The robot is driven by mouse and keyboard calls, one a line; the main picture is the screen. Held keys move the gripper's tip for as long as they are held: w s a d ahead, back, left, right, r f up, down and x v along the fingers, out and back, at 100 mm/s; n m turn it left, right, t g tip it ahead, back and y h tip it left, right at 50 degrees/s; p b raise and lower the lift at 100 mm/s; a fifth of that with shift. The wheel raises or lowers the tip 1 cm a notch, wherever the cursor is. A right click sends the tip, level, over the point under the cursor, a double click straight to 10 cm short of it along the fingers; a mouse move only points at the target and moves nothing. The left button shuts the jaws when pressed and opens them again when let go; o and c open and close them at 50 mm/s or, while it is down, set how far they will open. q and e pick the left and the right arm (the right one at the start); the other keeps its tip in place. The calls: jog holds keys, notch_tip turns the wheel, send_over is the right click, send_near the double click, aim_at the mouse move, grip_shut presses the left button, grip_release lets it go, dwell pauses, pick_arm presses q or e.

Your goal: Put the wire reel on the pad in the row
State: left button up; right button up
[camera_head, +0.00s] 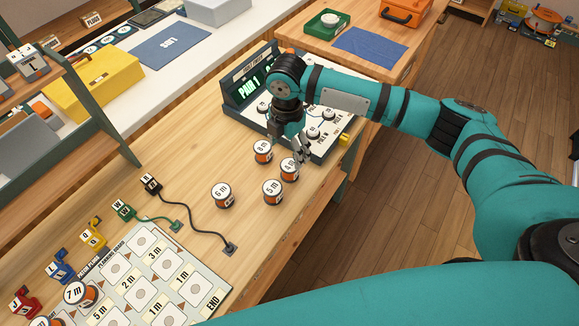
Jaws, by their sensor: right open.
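Several orange-and-black wire reels with white labelled tops stand on the wooden table. They are a reel marked 6 m (223,194), one marked 5 m (272,191), one that seems to read 4 m (288,172) and one that seems to read 8 m (263,150). The planning board (216,287) at the lower left has pale pads marked with lengths such as 3 m and 1 m. A reel marked 7 m (79,293) is at its left edge. My right gripper (301,152) is open, right at the 4 m reel, partly overlapping it. My left gripper is not in view.
A control panel with a green display (250,88) stands behind my right gripper. Black and green cables with plugs (150,184) lie left of the reels. Coloured plugs (92,233) line the board's left side.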

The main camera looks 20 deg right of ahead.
aim_at(290, 164)
notch_tip(290, 164, down, 3)
jog(key=shift+r, duration=0.2)
jog(key=shift+f+p, duration=0.25)
jog(key=shift+p, duration=0.05)
jog(key=f, duration=0.2)
jog(key=f+p, duration=0.1)
jog(key=shift+s+d+f, duration=0.1)
jog(key=shift+d+f, duration=0.15)
jog(key=shift+f, duration=0.6)
jog(key=c, duration=0.9)
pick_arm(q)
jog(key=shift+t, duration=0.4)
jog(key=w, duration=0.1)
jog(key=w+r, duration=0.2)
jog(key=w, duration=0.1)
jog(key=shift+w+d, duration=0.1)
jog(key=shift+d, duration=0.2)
pick_arm(e)
jog(key=shift+r, duration=0.1)
jog(key=c, duration=0.5)
